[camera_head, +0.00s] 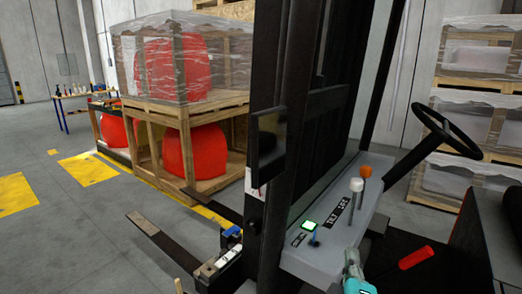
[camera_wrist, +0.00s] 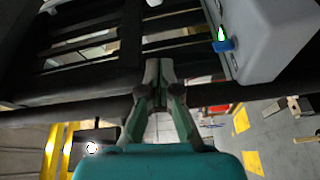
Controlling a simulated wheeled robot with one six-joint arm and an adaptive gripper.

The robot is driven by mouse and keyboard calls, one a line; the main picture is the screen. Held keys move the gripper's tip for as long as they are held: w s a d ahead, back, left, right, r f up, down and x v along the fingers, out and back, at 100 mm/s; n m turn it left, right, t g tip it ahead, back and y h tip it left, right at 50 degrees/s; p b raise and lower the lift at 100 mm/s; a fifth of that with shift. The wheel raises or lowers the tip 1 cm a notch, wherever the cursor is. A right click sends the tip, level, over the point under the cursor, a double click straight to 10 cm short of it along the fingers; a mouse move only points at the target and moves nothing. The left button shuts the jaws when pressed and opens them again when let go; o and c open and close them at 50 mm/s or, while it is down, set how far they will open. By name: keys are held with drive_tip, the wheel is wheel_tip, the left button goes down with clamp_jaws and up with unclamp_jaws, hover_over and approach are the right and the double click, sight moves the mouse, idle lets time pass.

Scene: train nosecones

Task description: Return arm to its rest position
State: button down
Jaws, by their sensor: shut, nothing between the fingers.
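My gripper (camera_wrist: 160,68) shows in the wrist view, its two dark fingers together at the tips with nothing between them. Its teal body fills the bottom of that view. A teal part of my arm also shows at the bottom edge of the head view; the fingers cannot be made out there. The gripper is beside the forklift's grey control console (camera_head: 330,225), which carries levers and a lit green button (camera_head: 309,225).
The black forklift mast (camera_head: 295,110) stands upright left of the console, with a fork (camera_head: 160,240) reaching left. A steering wheel (camera_head: 445,135) and a red cylinder (camera_head: 415,257) are at right. Wooden crates with red nosecones (camera_head: 192,155) stand behind. Open floor lies at left.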

drive_tip(key=s+f+m+g+y, duration=0.1)
drive_tip(key=s+f+m+y, duration=0.1)
drive_tip(key=s+f, duration=0.7)
drive_tip(key=s+f+m+y, duration=0.1)
drive_tip(key=s+f+y, duration=0.2)
drive_tip(key=s+f, duration=0.7)
drive_tip(key=s+f+m+g, duration=0.1)
drive_tip(key=s+f+m, duration=0.2)
drive_tip(key=s, duration=0.8)
drive_tip(key=s+f+m+g, duration=0.1)
drive_tip(key=s+f+m, duration=0.1)
drive_tip(key=s+m, duration=0.4)
drive_tip(key=s, duration=0.5)
drive_tip(key=shift+d+f, duration=0.15)
drive_tip(key=shift+f, duration=0.25)
